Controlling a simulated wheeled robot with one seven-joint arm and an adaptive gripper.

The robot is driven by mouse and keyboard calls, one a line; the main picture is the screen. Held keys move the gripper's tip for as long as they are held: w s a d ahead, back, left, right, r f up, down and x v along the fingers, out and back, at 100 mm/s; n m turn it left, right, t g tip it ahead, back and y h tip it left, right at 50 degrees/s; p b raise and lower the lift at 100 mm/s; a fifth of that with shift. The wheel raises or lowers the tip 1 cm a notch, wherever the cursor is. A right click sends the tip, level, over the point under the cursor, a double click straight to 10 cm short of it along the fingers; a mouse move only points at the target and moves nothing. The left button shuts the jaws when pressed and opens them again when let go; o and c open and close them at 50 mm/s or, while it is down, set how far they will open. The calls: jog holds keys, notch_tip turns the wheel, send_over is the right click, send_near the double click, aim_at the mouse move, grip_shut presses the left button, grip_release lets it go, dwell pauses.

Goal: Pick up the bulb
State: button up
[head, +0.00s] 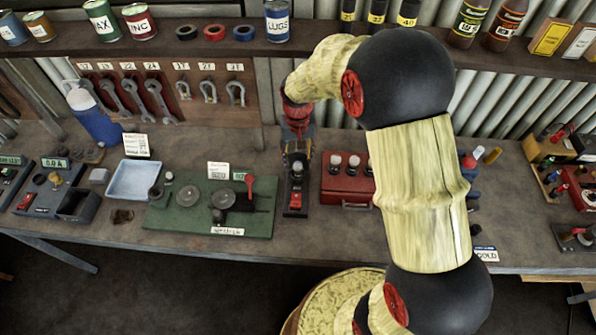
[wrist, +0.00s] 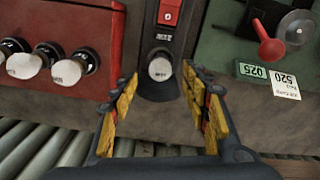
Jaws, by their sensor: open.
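A white-topped bulb (wrist: 160,69) stands upright in a narrow black stand (wrist: 156,38) with a red switch. In the head view the bulb (head: 297,167) shows small below my gripper (head: 297,150), on the same black stand (head: 295,210). In the wrist view my gripper (wrist: 161,85) is open, with one yellow-padded finger to each side of the bulb's line. The bulb shows just beyond the fingertips and I see no contact. More white-topped bulbs (wrist: 66,73) sit in a red case on the left of the wrist view.
The red case (head: 345,190) stands close right of the black stand in the head view. A green board (head: 160,218) with discs and a red lever lies close on its left. A blue-white tray (head: 133,180) is farther left. A shelf (head: 240,46) with cans runs above the bench.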

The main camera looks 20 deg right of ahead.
aim_at(298, 163)
jog(key=f, duration=0.5)
jog(key=shift+s, duration=0.2)
jog(key=shift+r, duration=0.1)
jog(key=shift+c, duration=0.4)
jog(key=c, duration=1.1)
grip_shut()
